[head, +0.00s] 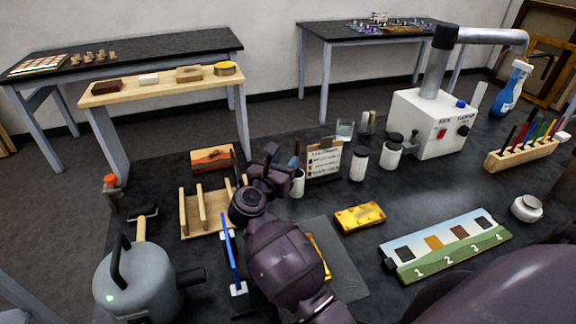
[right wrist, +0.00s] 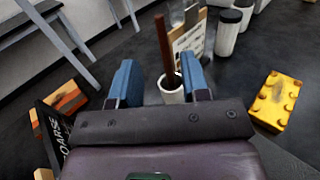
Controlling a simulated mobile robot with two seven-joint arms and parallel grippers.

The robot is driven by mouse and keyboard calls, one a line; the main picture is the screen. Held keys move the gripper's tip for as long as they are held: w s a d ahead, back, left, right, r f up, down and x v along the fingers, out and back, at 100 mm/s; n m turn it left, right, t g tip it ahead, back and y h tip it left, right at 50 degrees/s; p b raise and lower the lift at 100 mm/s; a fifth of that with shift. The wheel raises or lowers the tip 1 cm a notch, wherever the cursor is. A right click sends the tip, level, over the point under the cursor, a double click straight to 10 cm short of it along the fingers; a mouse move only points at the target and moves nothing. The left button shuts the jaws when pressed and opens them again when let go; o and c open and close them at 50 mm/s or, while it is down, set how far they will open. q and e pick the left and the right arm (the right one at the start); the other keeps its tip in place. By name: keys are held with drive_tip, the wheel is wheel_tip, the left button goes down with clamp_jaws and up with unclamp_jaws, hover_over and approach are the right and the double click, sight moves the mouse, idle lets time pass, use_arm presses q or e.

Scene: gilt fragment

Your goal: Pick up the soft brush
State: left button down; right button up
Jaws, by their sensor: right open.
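A brush with a dark brown handle (right wrist: 166,45) stands upright in a small white cup (right wrist: 172,96); I take it for the soft brush, though its bristles are not clear. In the head view the cup (head: 298,186) is just right of my right gripper (head: 280,172). The right gripper also shows in the right wrist view (right wrist: 158,76), its blue fingers open and empty. The handle stands beyond the fingertips, between them in the picture, nearer the right one. I cannot tell that anything touches. My left gripper is not in view.
A card stand (head: 323,160) is close behind the cup, with dark-lidded jars (head: 359,164) to its right. A wooden rack (head: 190,222) stands left of the gripper. A yellow block (head: 360,217) and numbered board (head: 445,245) lie to the right.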

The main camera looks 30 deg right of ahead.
sight(296, 147)
drive_tip(key=x, duration=0.2)
drive_tip(key=shift+d+r+p, duration=0.15)
drive_tip(key=shift+d+p, duration=0.15)
drive_tip(key=shift+d, duration=0.05)
drive_tip(key=x, duration=0.4)
drive_tip(key=shift+p, duration=0.4)
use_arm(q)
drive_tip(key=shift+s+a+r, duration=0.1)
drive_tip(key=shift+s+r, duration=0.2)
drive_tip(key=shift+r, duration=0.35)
use_arm(e)
drive_tip(key=shift+w+d, duration=0.25)
drive_tip(key=shift+d, duration=0.1)
clamp_jaws()
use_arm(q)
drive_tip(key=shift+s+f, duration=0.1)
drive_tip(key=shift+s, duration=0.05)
